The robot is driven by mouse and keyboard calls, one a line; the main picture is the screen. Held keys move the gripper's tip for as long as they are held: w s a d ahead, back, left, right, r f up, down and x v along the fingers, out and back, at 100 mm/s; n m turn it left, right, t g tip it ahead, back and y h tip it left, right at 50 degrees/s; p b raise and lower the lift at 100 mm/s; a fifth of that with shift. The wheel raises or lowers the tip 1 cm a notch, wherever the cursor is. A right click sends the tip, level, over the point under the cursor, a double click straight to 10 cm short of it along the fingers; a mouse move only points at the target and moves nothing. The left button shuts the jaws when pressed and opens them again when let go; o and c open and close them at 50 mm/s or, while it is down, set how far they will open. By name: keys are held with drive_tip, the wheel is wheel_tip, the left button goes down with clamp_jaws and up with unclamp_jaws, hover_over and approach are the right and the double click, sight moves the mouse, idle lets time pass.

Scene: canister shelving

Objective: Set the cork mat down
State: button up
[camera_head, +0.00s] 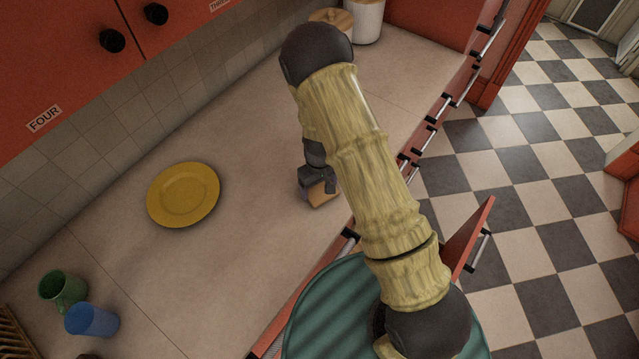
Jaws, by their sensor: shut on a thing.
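My gripper (318,186) is over the countertop (262,215), left of my arm and near the counter's front edge. It is shut on the cork mat (322,195), a small tan piece of which shows at the jaws. My arm and gripper hide part of the mat. From this view I cannot tell whether the mat touches the counter or hangs just above it.
A yellow plate (184,194) lies on the counter to the left. A green cup (63,290) and a blue cup (92,320) stand at lower left. An open drawer (468,236) juts out at right. The counter between plate and gripper is clear.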

sight(319, 188)
drive_tip(key=shift+f, duration=0.2)
drive_tip(key=o, duration=0.9)
drive_tip(key=shift+r, duration=0.2)
wheel_tip(319, 188, up, 12)
drive_tip(key=b, duration=0.3)
